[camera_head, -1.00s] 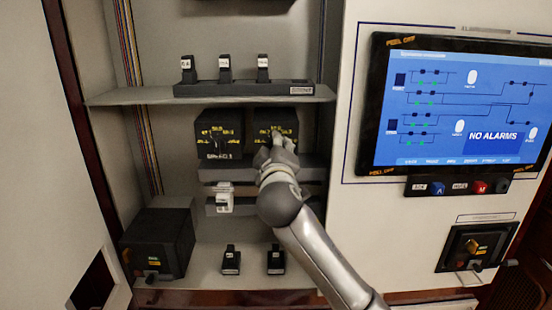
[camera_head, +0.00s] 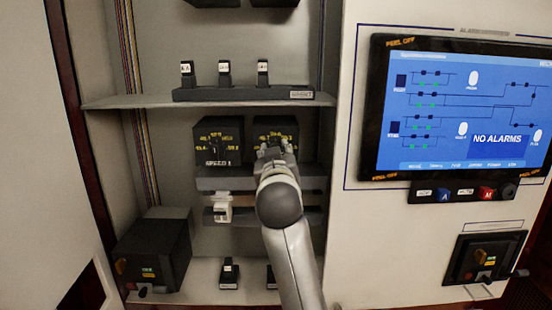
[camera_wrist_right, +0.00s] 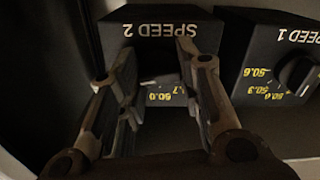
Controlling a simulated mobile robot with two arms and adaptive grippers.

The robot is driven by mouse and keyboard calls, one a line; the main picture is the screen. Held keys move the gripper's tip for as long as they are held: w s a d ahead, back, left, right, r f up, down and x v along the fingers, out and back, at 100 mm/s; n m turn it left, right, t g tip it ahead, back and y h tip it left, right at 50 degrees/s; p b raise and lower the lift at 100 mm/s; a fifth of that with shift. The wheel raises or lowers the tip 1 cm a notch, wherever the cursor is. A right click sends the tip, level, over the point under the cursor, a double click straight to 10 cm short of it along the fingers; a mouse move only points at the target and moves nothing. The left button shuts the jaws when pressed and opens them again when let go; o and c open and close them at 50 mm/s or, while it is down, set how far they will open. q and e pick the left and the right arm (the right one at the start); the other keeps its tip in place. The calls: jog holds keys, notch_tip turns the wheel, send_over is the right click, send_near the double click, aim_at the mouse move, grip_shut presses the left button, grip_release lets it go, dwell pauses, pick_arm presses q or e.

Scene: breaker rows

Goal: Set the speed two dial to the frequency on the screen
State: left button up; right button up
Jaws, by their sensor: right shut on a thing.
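The speed two box (camera_head: 289,128) is the right of two black dial boxes below the upper shelf. In the right wrist view its upside-down "SPEED 2" label (camera_wrist_right: 160,29) and some yellow scale numbers show. My right gripper (camera_head: 271,152) is at the front of this box. In the wrist view its fingers (camera_wrist_right: 156,56) flank the dial area, and the gripper is shut on the speed two dial. The knob and its pointer are mostly hidden. The screen (camera_head: 462,105) at right shows a blue diagram and "NO ALARMS"; I cannot read a frequency. My left gripper is not in view.
The speed one box (camera_head: 219,142) stands close on the left; its dial shows in the wrist view (camera_wrist_right: 298,73). Below are a ledge and a white breaker (camera_head: 222,207). Another black box (camera_head: 155,250) sits lower left. Buttons (camera_head: 463,193) line the screen's underside.

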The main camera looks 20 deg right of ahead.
jog(key=shift+f+m, duration=0.1)
jog(key=shift+m, duration=0.2)
jog(key=o, duration=1)
jog(key=v, duration=0.7)
jog(key=shift+s+a, duration=0.1)
jog(key=shift+s, duration=0.15)
